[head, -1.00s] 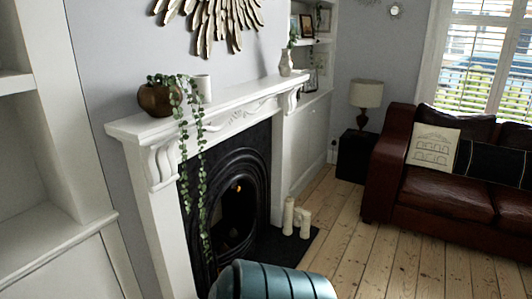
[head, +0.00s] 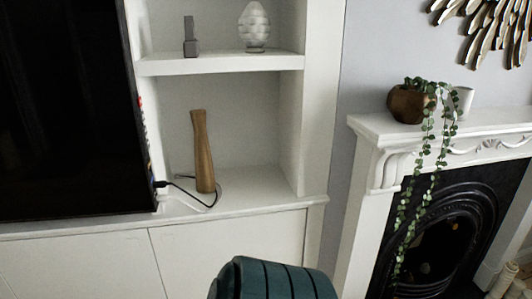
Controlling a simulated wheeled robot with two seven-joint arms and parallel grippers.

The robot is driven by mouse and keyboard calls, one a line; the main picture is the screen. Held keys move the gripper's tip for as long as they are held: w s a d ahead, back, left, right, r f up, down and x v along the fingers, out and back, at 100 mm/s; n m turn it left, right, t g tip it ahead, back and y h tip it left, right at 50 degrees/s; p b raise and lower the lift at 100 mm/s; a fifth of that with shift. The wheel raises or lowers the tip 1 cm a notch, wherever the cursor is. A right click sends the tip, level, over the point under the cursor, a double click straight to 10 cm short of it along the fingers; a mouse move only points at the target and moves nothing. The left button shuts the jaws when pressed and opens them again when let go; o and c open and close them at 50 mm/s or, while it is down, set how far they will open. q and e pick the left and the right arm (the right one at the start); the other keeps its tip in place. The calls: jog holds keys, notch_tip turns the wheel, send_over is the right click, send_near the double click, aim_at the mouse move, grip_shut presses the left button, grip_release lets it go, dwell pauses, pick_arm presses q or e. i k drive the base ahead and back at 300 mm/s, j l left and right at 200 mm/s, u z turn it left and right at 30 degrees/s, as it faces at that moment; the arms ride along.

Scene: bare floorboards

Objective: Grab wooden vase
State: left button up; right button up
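A tall, slim wooden vase (head: 203,152) stands upright in the lower compartment of the white alcove shelving (head: 215,66), left of centre in the head view. It is brown, narrow at the middle and slightly wider at the top and base. A black cable (head: 190,190) runs on the surface around its foot. Neither of my grippers is in view, and nothing touches the vase except the surface and perhaps the cable.
A large black TV (head: 68,110) stands left of the vase. A grey ornament (head: 190,38) and a ribbed glass vase (head: 254,27) sit on the shelf above. A white mantelpiece (head: 375,135) with a trailing plant (head: 430,115) juts out at right.

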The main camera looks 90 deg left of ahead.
aim_at(204, 173)
jog(key=i+u, duration=0.1)
jog(key=u, duration=3.15)
